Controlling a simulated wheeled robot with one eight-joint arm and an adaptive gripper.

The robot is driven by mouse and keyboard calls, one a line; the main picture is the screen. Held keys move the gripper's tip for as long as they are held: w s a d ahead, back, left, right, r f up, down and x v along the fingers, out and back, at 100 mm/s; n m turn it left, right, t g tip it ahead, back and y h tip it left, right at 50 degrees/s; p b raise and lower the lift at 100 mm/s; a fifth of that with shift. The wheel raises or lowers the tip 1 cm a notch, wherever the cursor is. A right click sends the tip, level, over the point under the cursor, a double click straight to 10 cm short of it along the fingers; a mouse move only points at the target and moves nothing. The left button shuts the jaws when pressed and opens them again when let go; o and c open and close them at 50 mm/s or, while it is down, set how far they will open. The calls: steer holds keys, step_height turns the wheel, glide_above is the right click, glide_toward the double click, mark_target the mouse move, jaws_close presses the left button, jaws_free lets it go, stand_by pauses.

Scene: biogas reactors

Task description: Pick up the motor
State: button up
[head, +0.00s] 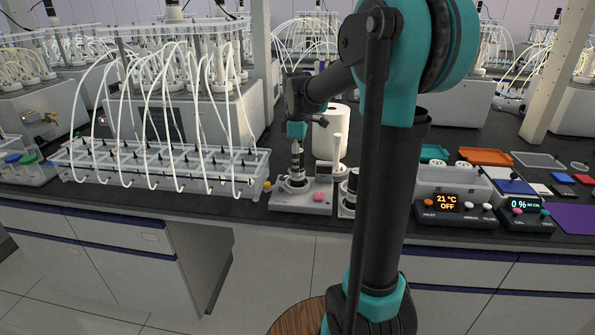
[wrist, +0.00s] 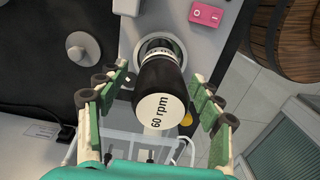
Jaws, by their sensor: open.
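The motor (wrist: 158,93) is a black cylinder with a white end face marked "60 rpm" in the wrist view. It sits in a round socket of a light grey base (wrist: 215,40) with a pink switch. My gripper (wrist: 155,110) is open, with one green-padded finger on each side of the motor and visible gaps to both. In the head view, my gripper (head: 297,142) is directly above the motor (head: 296,168), which stands on the base (head: 300,203) at the bench's front. My arm hides part of the bench to the right of it.
A clear rack with white tubes (head: 160,170) stands close on the left. A white paper roll (head: 333,130) is behind the base. Control boxes (head: 455,210) and coloured trays (head: 485,157) lie to the right. A wooden round top (wrist: 290,40) shows beyond the bench edge.

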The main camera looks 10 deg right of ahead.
steer(key=shift+f, duration=0.15)
steer(key=shift+c, duration=0.2)
jaws_close()
stand_by(0.3)
